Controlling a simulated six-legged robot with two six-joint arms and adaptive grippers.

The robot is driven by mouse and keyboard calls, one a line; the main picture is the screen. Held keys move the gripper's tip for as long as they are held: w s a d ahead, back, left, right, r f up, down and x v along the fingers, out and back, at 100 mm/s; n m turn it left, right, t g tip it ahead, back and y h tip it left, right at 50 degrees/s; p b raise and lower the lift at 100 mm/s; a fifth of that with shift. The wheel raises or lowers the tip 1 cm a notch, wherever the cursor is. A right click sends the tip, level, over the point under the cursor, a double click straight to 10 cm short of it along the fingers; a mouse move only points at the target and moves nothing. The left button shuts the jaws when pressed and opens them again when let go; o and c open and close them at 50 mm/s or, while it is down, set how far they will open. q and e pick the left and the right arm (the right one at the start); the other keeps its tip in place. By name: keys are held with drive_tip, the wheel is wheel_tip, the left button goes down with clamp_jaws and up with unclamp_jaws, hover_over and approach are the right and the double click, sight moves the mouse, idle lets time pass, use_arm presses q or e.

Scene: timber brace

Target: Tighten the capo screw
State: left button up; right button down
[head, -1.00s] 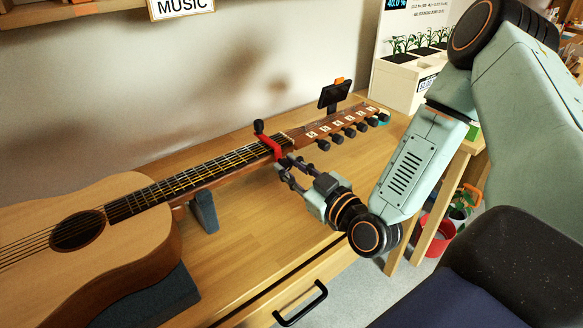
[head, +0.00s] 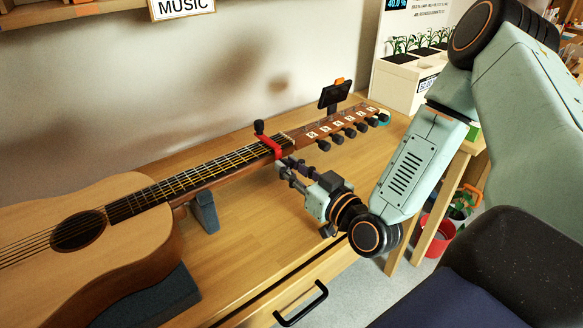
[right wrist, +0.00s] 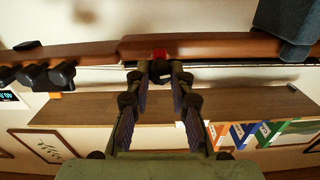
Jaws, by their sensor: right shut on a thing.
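An acoustic guitar (head: 110,215) lies on the bench with its neck pointing to the upper right. A red capo (head: 269,146) is clamped across the neck near the headstock, with a dark knob (head: 259,127) above it. My right gripper (head: 284,165) reaches in under the neck. In the right wrist view its fingers (right wrist: 160,76) are shut on the capo screw, a small dark piece right below the red capo (right wrist: 160,54). The fingers hide most of the screw. My left gripper is not in view.
A blue-grey support (head: 205,211) holds up the neck. A dark clip-on device (head: 334,95) stands at the headstock (head: 345,125), with several black tuning pegs along its near edge. The bench front is clear, above a drawer with a black handle (head: 301,305).

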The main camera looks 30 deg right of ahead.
drive_tip(key=m, duration=0.4)
drive_tip(key=shift+d+m, duration=0.1)
drive_tip(key=shift+m, duration=0.2)
drive_tip(key=m+b, duration=0.1)
drive_tip(key=m, duration=0.4)
drive_tip(key=shift+f, duration=0.1)
drive_tip(key=m+b, duration=0.2)
drive_tip(key=m, duration=0.4)
drive_tip(key=shift+m+b, duration=0.65)
drive_tip(key=shift+m, duration=1.55)
drive_tip(key=c, duration=1.2)
unclamp_jaws()
drive_tip(key=shift+o, duration=0.2)
